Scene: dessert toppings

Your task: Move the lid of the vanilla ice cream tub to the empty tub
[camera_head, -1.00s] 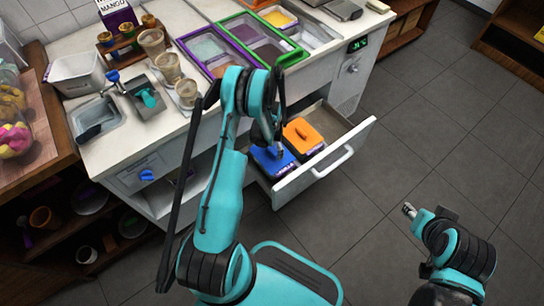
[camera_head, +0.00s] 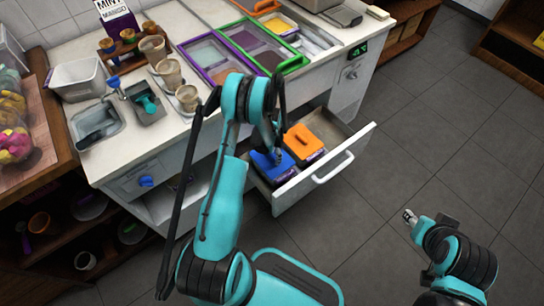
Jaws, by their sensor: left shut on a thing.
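The open drawer (camera_head: 327,172) under the counter holds two tubs side by side, one with a blue lid (camera_head: 266,166) and one with an orange lid (camera_head: 304,143). Labels on the tubs are too small to read, so I cannot tell which is vanilla. My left gripper (camera_head: 277,156) reaches down over the blue lid and is shut on it. The arm partly hides the blue lid's left side. The lid seems to be at its tub still. My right gripper (camera_head: 409,216) hangs over the floor at the right, away from the drawer; its jaws are too small to judge. I cannot pick out an empty tub.
Framed glass covers, purple (camera_head: 189,62) and green (camera_head: 303,62), lie on the counter. An open well with yellow-orange content (camera_head: 279,23) is behind them. Cups (camera_head: 168,73) and a white bin (camera_head: 77,80) stand at left. The floor (camera_head: 430,130) right of the drawer is clear.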

